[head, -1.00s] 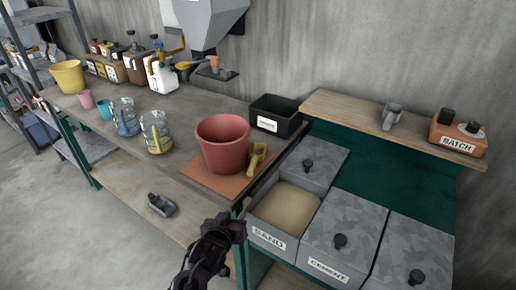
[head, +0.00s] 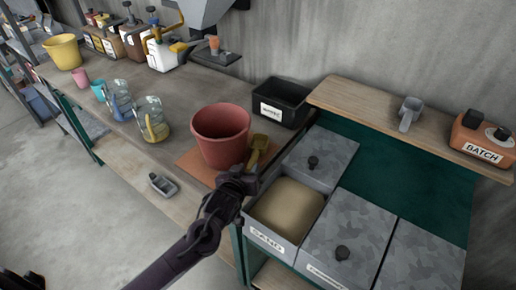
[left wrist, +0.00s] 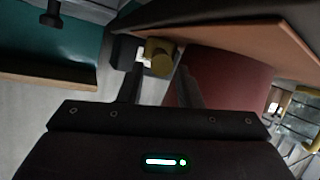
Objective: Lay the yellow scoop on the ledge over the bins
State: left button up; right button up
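The yellow scoop (head: 258,148) leans beside the red bucket (head: 219,130) on a brown board at the right end of the workbench. My left gripper (head: 245,177) is just in front of the scoop, its tip close to the scoop's lower end. In the left wrist view the fingers (left wrist: 160,82) stand apart, with the yellow scoop end (left wrist: 159,57) just ahead of the gap. I cannot tell whether they touch it. The wooden ledge (head: 350,98) runs above the bins at the right. My right gripper is not in view.
A grey scoop (head: 410,112) and an orange BATCH box (head: 482,138) stand on the ledge; its left part is clear. Below are an open sand bin (head: 288,208) and lidded bins (head: 348,232). A black box (head: 281,102) stands behind the bucket.

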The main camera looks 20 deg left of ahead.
aim_at(252, 163)
pick_arm(q)
jog(key=p+x, duration=0.1)
jog(key=x, duration=0.4)
jog(key=shift+f, duration=0.1)
grip_shut()
